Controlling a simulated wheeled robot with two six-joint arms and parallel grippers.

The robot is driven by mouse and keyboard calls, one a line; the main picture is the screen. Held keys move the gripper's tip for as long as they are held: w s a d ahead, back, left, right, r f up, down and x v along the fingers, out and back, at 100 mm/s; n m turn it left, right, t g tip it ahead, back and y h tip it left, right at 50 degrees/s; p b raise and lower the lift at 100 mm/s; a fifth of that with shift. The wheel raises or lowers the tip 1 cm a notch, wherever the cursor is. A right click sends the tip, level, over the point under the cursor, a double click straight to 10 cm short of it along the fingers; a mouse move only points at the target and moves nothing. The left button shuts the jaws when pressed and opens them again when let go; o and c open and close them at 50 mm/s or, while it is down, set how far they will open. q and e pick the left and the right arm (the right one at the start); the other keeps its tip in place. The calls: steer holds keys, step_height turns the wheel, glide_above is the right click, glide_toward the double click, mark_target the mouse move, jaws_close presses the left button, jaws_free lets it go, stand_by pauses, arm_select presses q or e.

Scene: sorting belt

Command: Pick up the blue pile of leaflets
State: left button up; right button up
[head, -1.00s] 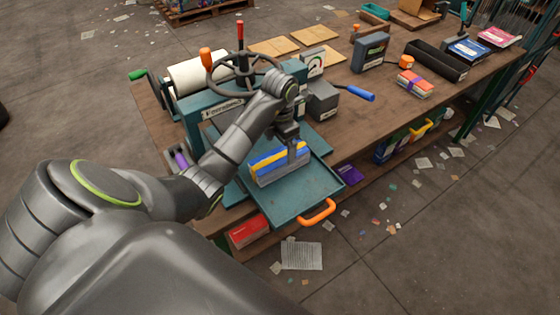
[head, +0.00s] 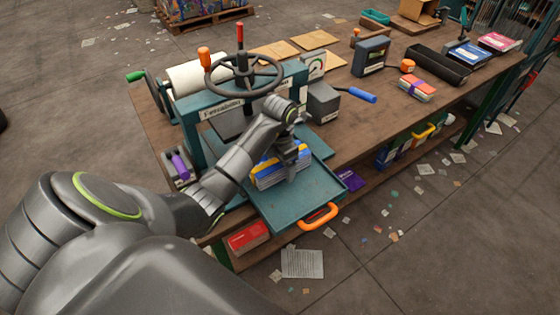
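A blue pile of leaflets (head: 466,51) lies on the far right of the workbench, far from my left gripper. My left gripper (head: 291,158) is over the press tray (head: 290,205), at a blue, yellow and grey striped stack (head: 268,173). Its fingers reach down against that stack. My wrist and the stack hide the fingertips, so I cannot tell if they are closed on it. My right gripper is not in view.
A pink pile (head: 499,42) lies beside the blue one, with a black tray (head: 437,66) to their left. A press with a handwheel (head: 243,76) stands behind my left gripper. An orange-red bundle (head: 417,90) lies on the bench (head: 385,110).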

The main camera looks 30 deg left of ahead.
arm_select(q)
steer(key=shift+w, duration=0.1)
steer(key=c, duration=1.4)
steer(key=shift+r, duration=0.1)
steer(key=shift+r, duration=0.35)
step_height(320, 180, up, 3)
steer(key=shift+f, duration=0.15)
step_height(320, 180, up, 14)
steer(key=p, duration=1.3)
steer(key=shift+p, duration=0.4)
